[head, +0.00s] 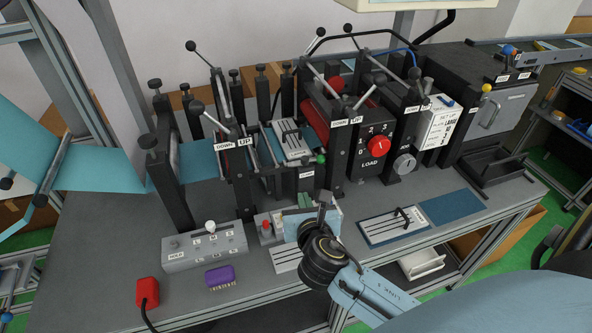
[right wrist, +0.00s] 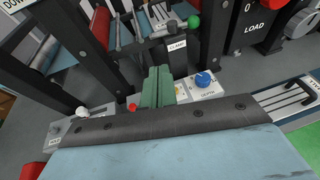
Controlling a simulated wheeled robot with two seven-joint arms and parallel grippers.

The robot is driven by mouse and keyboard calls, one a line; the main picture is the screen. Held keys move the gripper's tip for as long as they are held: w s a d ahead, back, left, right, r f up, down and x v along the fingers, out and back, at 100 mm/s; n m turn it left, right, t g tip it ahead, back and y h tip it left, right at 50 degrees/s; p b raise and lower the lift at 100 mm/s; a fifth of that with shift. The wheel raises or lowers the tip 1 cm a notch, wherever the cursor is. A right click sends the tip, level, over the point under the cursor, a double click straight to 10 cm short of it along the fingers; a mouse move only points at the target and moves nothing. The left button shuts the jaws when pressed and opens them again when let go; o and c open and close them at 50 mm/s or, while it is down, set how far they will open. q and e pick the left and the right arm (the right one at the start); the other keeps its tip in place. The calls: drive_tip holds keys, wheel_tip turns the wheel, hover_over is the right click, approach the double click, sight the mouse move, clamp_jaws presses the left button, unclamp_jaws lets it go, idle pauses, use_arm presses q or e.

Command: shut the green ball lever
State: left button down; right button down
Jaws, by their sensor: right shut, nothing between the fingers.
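The green ball lever shows its round green knob (head: 320,158) at the front of the middle station in the head view. The knob also shows near the top of the right wrist view (right wrist: 193,22), above and right of the CLAMP label (right wrist: 178,47). Its arm is dark and hard to make out against the black frame. My right gripper (head: 305,196) is below and slightly left of the knob in the head view, apart from it. Its green fingers (right wrist: 158,72) are together with nothing between them. My left gripper is not in view.
A control box with a red button (head: 265,224) and a blue DEPTH knob (right wrist: 205,78) lies close by the right gripper. Black posts flank the station. The LOAD panel (head: 374,148) stands right. A purple brush (head: 220,277) and red pendant (head: 146,292) lie at the front left.

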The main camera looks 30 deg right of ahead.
approach(293, 163)
drive_tip(key=x, duration=0.5)
drive_tip(key=shift+w+d, duration=0.1)
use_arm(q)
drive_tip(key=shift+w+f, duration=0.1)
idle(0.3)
use_arm(e)
drive_tip(key=shift+w+m, duration=0.1)
drive_tip(key=shift+m, duration=0.2)
use_arm(q)
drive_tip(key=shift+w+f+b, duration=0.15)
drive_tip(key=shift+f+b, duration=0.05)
drive_tip(key=shift+b, duration=0.1)
use_arm(e)
drive_tip(key=shift+h, duration=0.4)
